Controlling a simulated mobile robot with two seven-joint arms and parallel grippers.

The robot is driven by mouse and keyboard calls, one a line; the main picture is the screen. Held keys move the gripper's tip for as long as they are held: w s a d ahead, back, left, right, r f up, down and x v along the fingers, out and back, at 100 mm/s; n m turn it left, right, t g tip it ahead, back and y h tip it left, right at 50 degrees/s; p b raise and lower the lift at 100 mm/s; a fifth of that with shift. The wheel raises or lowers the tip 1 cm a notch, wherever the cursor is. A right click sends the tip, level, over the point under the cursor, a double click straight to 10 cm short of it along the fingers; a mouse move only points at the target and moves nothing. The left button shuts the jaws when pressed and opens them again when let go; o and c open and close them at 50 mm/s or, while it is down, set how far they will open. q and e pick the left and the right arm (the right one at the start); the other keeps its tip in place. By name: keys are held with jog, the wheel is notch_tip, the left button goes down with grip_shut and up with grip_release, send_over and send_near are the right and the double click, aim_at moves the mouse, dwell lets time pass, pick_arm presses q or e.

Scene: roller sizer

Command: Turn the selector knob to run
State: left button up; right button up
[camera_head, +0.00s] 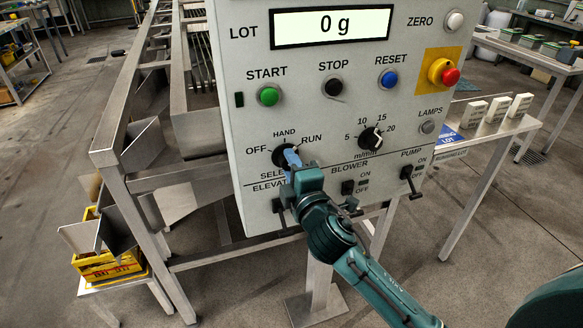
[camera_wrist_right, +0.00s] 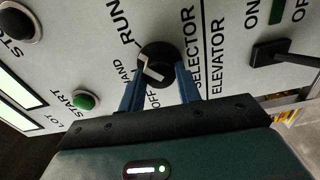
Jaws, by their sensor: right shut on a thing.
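The selector knob (camera_head: 279,156) is black and round, on the grey control panel (camera_head: 240,190) between the OFF, HAND and RUN labels. In the right wrist view the knob (camera_wrist_right: 157,56) carries a bent white mark; I cannot tell for certain which label it points to. My right gripper (camera_head: 292,158) reaches the panel from the lower right, and its blue fingers cover part of the knob. In the wrist view the fingers (camera_wrist_right: 158,80) are on both sides of the knob, shut on it. My left gripper is not in view.
Below the knob are the elevator, blower (camera_head: 348,187) and pump (camera_head: 407,172) switches, close to my right gripper and arm. The m/min dial (camera_head: 371,138) is right of the knob. A red stop button (camera_head: 450,76) and START button (camera_head: 268,96) sit higher. The display reads 0 g.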

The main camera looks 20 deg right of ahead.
jog(key=shift+m, duration=1.1)
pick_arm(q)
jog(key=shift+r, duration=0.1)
pick_arm(e)
jog(key=o, duration=1)
jog(key=shift+c, duration=0.2)
pick_arm(q)
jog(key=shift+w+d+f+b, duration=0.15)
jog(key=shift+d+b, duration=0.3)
jog(key=shift+b, duration=0.5)
pick_arm(e)
jog(key=s, duration=1.3)
jog(key=shift+d, duration=0.2)
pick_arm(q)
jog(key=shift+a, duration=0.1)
